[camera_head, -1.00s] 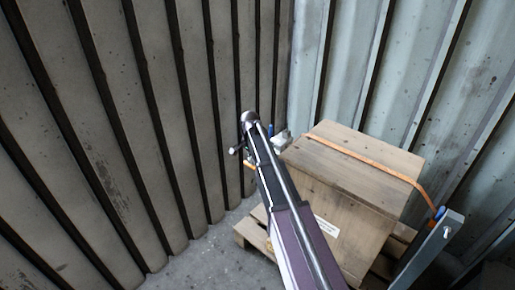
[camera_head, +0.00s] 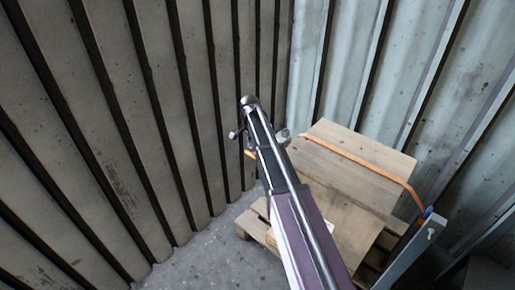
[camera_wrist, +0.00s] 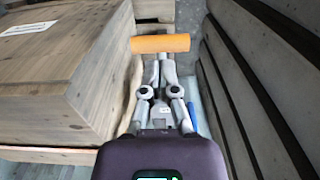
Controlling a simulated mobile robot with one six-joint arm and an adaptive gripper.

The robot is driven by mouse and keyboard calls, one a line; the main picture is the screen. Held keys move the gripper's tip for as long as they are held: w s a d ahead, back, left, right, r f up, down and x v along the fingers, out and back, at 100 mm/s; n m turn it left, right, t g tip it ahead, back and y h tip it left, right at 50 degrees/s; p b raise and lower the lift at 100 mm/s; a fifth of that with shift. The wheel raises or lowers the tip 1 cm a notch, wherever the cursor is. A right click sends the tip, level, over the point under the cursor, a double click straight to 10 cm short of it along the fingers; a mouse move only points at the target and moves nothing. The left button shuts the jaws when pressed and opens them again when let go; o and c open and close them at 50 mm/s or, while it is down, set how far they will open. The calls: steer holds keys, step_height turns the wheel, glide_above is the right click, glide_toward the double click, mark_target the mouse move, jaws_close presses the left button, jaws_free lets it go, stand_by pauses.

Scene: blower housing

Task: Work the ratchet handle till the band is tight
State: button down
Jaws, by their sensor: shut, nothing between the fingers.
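An orange cylindrical handle grip (camera_wrist: 160,43) lies crosswise just beyond my fingertips in the wrist view; its end also shows left of my arm in the head view (camera_head: 250,154). My gripper (camera_wrist: 161,68) is shut with nothing between its fingers. Its tips are close to the grip; I cannot tell whether they touch it. The orange band (camera_head: 362,160) runs across the top of a wooden crate (camera_head: 340,180) and down toward the right. The ratchet body is not clearly visible, as my arm and gripper cover that area.
The crate, with a white label (camera_wrist: 28,28), stands on a wooden pallet (camera_head: 258,232). A grey post (camera_head: 415,250) with a blue part (camera_head: 427,212) stands at right. Ribbed metal walls (camera_head: 120,130) close in the left and back. Bare floor (camera_head: 205,260) shows at lower left.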

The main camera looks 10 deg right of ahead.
steer(key=shift+f, duration=0.1)
step_height(320, 180, down, 11)
steer(key=b, duration=1.1)
step_height(320, 180, up, 11)
steer(key=p, duration=1.1)
step_height(320, 180, up, 5)
steer(key=p, duration=0.5)
stand_by(0.4)
